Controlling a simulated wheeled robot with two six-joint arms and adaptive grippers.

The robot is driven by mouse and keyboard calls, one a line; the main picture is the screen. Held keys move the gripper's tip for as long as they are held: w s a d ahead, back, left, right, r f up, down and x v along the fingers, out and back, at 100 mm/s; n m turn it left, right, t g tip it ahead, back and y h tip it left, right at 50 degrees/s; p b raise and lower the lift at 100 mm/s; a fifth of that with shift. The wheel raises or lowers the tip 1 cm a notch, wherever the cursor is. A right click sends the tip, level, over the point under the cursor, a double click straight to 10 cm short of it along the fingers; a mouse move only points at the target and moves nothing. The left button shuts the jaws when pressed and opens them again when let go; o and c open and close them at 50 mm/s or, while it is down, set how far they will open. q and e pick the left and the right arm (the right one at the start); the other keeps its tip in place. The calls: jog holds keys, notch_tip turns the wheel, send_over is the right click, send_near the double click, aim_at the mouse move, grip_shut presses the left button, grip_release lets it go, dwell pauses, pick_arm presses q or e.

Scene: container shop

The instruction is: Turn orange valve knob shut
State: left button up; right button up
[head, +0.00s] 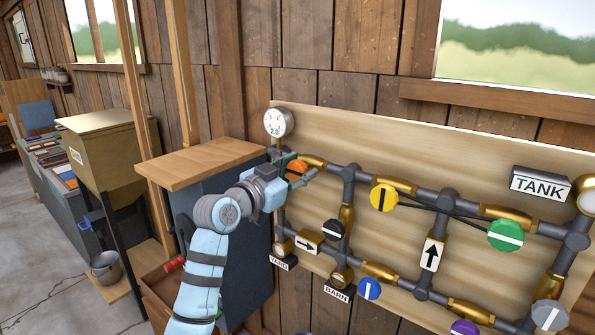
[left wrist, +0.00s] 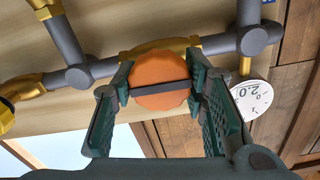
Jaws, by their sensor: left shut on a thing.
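The orange valve knob (head: 297,168) sits on the upper pipe near the left end of the wooden board, below the gauge. In the left wrist view the orange knob (left wrist: 161,82) lies between the two fingers, with a dark bar across its face. My left gripper (head: 290,173) is shut on the knob, one finger on each side of it. The same gripper (left wrist: 162,88) fills the lower part of the left wrist view. The gripper and fingers hide part of the knob in the head view. My right gripper is not in view.
The board (head: 330,122) also carries yellow (head: 384,197), green (head: 506,235), black (head: 333,229), blue (head: 369,289) and purple (head: 464,328) knobs. A gauge (head: 278,122) sits above the orange knob. A cabinet with a wooden top (head: 203,160) stands close to my left arm.

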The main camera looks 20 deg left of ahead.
pick_arm(q)
jog(key=shift+m, duration=0.3)
jog(key=m+b, duration=0.2)
jog(key=m, duration=0.1)
jog(key=shift+f+m, duration=0.15)
jog(key=shift+m, duration=0.25)
jog(key=m+b, duration=0.2)
jog(key=m, duration=0.2)
jog(key=shift+d+m, duration=0.1)
jog(key=shift+m, duration=0.2)
jog(key=m+b, duration=0.1)
jog(key=m, duration=0.3)
jog(key=shift+f+b, duration=0.1)
jog(key=shift+b, duration=0.2)
jog(key=m+b, duration=0.1)
jog(key=m, duration=0.3)
jog(key=shift+m, duration=0.3)
jog(key=o, duration=1.2)
jog(key=shift+s, duration=0.1)
